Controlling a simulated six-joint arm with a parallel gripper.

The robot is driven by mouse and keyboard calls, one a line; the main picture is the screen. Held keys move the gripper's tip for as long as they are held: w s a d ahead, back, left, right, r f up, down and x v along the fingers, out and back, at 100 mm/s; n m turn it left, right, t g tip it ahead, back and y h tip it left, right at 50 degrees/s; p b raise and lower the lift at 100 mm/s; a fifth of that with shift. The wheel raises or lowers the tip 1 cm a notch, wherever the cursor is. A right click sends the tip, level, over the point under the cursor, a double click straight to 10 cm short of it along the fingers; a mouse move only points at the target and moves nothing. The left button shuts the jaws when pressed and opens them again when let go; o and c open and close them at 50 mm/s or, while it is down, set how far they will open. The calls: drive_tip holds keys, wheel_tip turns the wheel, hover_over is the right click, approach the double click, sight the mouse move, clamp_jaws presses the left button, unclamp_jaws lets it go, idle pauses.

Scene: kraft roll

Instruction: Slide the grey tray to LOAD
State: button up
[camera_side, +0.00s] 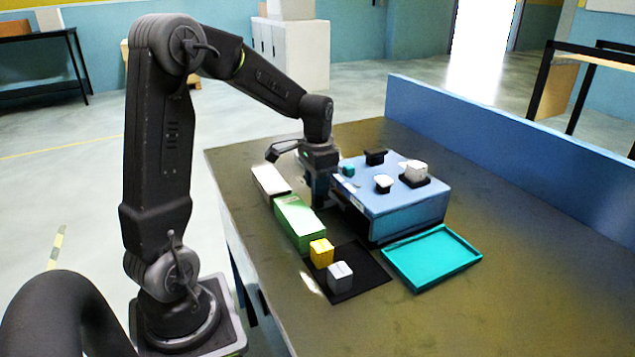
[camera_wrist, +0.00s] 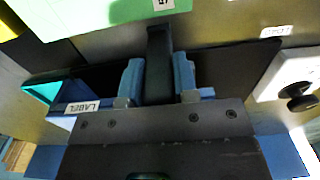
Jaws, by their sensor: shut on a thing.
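My gripper (camera_side: 318,203) points down at the left side of a blue box (camera_side: 400,207), above the table. In the wrist view my gripper (camera_wrist: 158,82) has its two blue fingers closed on a dark grey upright handle (camera_wrist: 159,60). A wide dark piece (camera_wrist: 235,68) spreads to both sides of the handle; it may be the grey tray, but my gripper hides much of it. A white LOAD label (camera_wrist: 275,32) lies on the table at the upper right of the wrist view. I cannot make out the tray clearly in the side view.
A green box (camera_side: 298,222) and a white box (camera_side: 270,180) stand close left of my gripper. A yellow cube (camera_side: 321,253) and a grey cube (camera_side: 340,277) sit on a black mat (camera_side: 371,270). A teal tray (camera_side: 433,260) lies in front of the blue box. The right table is clear.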

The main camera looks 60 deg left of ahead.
clamp_jaws()
drive_tip(key=a, duration=1.2)
drive_tip(key=shift+a, duration=0.25)
drive_tip(key=o, duration=0.9)
unclamp_jaws()
drive_tip(key=shift+a, duration=0.1)
drive_tip(key=shift+o, duration=0.4)
drive_tip(key=shift+r, duration=0.15)
wheel_tip(320, 180, up, 14)
drive_tip(key=shift+f, duration=0.2)
